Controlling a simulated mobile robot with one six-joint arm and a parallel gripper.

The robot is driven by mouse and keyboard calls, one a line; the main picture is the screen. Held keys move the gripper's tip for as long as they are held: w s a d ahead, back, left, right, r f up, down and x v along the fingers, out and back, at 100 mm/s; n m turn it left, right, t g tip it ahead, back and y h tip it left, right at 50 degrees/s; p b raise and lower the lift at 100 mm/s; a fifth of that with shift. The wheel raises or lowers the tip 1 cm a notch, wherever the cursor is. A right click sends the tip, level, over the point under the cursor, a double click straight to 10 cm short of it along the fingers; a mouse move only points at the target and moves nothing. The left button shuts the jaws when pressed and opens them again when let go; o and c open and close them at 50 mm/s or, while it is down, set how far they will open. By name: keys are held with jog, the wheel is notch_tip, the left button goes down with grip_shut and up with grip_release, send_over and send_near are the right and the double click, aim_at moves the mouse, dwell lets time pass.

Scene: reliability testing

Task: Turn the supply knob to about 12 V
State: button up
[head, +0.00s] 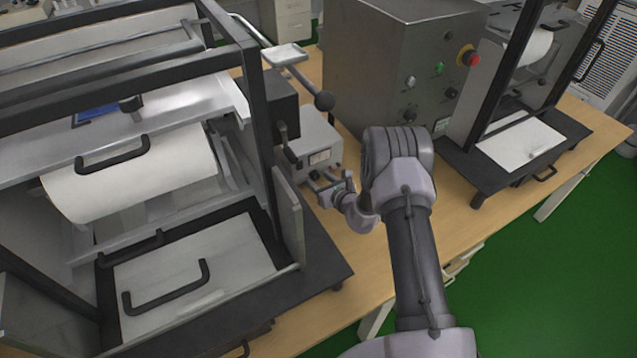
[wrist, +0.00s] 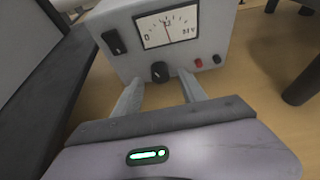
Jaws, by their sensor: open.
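The supply is a grey box (wrist: 212,28) with a white meter (wrist: 167,26) on its front, and it stands on the bench in the head view (head: 316,140). A thin red mark shows near the middle of the meter scale; its exact reading is too small to tell. A black round knob (wrist: 160,72) sits below the meter. My gripper (wrist: 161,82) is open, with one finger on each side of this knob and a visible gap to it. In the head view my gripper (head: 334,188) is close to the supply's front, and the knob is hard to make out.
A black switch-like knob (wrist: 114,42) is left of the meter. Red (wrist: 198,63) and black (wrist: 217,59) terminals are at right. A large framed machine (head: 262,130) stands close left, and a grey cabinet (head: 385,60) stands behind. Bare wooden bench (head: 465,225) shows at right.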

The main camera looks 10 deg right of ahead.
jog(key=shift+x, duration=0.95)
grip_shut()
jog(key=shift+d+f+m+y+b, duration=0.1)
jog(key=shift+d+m+y+b, duration=0.1)
jog(key=shift+m+y+b, duration=0.75)
jog(key=shift+m+g, duration=0.3)
jog(key=shift+m, duration=0.35)
grip_release()
